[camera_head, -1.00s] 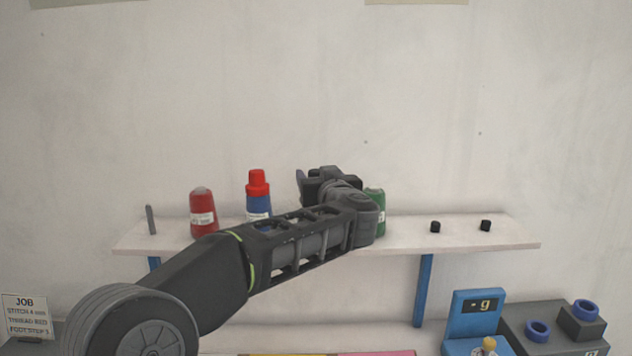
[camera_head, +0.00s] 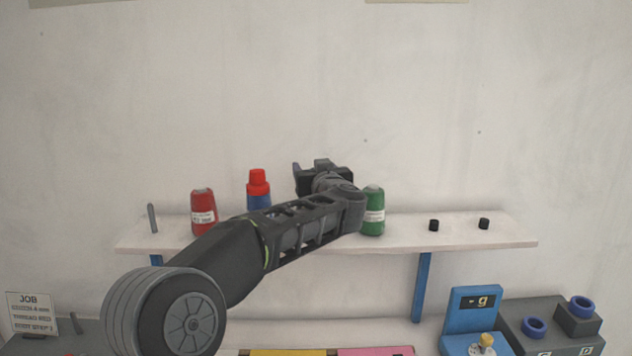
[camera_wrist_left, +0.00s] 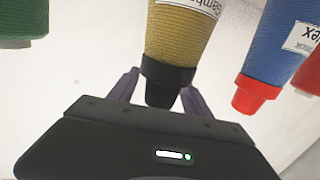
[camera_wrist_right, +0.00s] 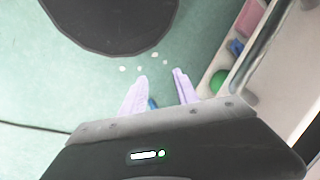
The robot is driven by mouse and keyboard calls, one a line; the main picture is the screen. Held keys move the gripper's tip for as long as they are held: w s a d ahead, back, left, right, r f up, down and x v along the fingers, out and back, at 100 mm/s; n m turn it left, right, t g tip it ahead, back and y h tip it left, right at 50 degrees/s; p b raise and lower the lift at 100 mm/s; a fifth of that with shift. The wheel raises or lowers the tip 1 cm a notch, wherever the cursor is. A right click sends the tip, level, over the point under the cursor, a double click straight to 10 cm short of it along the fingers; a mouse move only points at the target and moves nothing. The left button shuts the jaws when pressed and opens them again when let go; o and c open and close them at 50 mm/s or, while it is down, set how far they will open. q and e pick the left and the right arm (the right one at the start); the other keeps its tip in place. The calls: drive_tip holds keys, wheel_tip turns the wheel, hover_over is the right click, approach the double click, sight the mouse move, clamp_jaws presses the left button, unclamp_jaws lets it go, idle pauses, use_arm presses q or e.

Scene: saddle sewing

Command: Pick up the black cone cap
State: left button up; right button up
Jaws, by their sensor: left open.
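The black cone cap (camera_wrist_left: 167,83) sits on the narrow end of a tan thread cone (camera_wrist_left: 180,32) in the left wrist view, which shows the shelf upside down. My left gripper (camera_wrist_left: 158,92) is open, with one finger on each side of the cap; I cannot tell whether either finger touches it. In the head view my left gripper (camera_head: 310,172) is above the shelf (camera_head: 400,236), between the blue and green cones, and my arm hides the tan cone. My right gripper (camera_wrist_right: 158,85) is open and empty in the right wrist view.
A red cone (camera_head: 203,212), a red-capped blue cone (camera_head: 258,190) and a green cone (camera_head: 373,210) flank my left gripper on the shelf. Two small black pieces (camera_head: 434,225) lie at the shelf's right. A blue scale (camera_head: 474,315) stands below. A dark round object (camera_wrist_right: 125,20) is near my right gripper.

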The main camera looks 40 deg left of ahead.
use_arm(q)
clamp_jaws()
idle(0.7)
